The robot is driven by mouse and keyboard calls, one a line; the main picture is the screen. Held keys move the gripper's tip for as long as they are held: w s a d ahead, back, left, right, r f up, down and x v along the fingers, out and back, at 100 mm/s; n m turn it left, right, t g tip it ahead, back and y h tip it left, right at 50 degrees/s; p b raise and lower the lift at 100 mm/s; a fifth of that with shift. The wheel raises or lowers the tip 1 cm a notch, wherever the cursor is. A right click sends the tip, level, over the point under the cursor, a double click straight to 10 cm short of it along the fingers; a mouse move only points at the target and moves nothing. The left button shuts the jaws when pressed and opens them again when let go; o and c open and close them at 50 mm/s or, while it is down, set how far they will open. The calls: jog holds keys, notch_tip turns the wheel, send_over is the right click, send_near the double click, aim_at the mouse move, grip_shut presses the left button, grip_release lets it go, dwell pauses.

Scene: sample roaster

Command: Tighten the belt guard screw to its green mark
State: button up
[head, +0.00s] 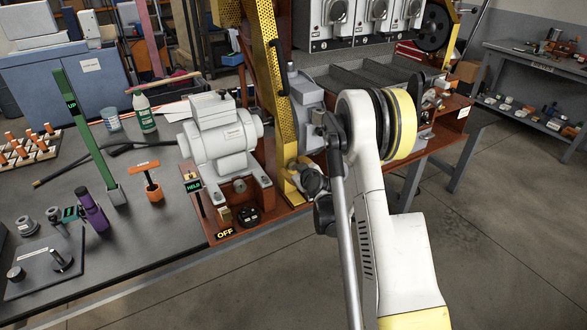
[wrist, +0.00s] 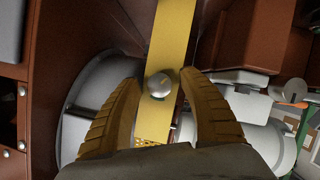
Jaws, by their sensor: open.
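The yellow belt guard (head: 268,75) stands upright beside the grey motor (head: 222,135) on the brown base. In the wrist view, the guard (wrist: 172,40) runs down the middle as a yellow strip. A round silver screw head (wrist: 160,85) sits on it. My gripper (wrist: 166,79) is open, with one ridged finger on each side of the screw head and visible gaps to both. Nothing is held.
An OFF sign (head: 225,234) and a small HELD display (head: 193,186) stand at the motor's front. An orange T-handled tool (head: 151,180), a green UP post (head: 88,135) and a purple bottle (head: 92,210) are on the bench to the left. Open floor lies right.

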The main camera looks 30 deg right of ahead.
grip_shut()
dwell(0.3)
